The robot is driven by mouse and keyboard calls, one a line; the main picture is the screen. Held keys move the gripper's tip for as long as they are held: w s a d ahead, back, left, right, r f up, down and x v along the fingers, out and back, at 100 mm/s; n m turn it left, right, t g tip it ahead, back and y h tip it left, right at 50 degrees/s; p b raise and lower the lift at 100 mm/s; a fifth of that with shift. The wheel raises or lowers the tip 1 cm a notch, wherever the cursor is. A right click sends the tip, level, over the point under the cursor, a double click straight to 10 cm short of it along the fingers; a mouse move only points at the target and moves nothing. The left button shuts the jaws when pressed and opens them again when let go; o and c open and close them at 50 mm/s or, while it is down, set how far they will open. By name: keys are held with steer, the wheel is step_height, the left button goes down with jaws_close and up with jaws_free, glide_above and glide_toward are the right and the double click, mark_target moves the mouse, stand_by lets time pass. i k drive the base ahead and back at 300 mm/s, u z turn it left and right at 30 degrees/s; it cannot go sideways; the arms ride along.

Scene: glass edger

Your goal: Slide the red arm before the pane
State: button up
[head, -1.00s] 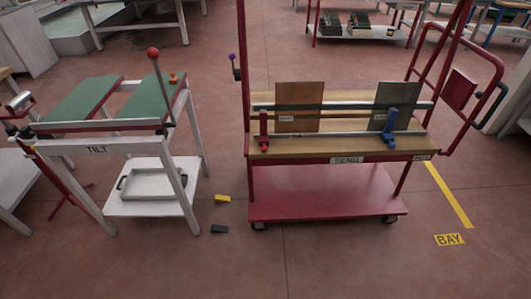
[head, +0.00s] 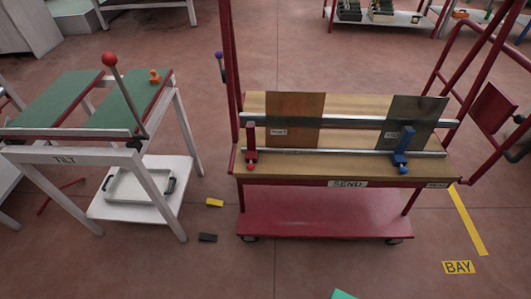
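A red cart labelled SEND stands ahead in the head view. A metal rail (head: 325,152) runs along the front. The red arm (head: 251,158) is a small upright on this rail at its left end, left of the left pane and apart from it. A blue arm (head: 400,150) stands on the same rail in front of the right pane. My gripper is not in view.
A table labelled TILT (head: 62,158) with green tops stands at left, a red-knobbed lever (head: 124,95) on it. A yellow block (head: 214,202) and a dark block (head: 207,237) lie on the floor between. Floor in front of the cart is mostly clear.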

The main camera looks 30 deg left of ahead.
mark_target(251, 155)
steer(key=i, duration=1.1)
steer(key=u, duration=1.5)
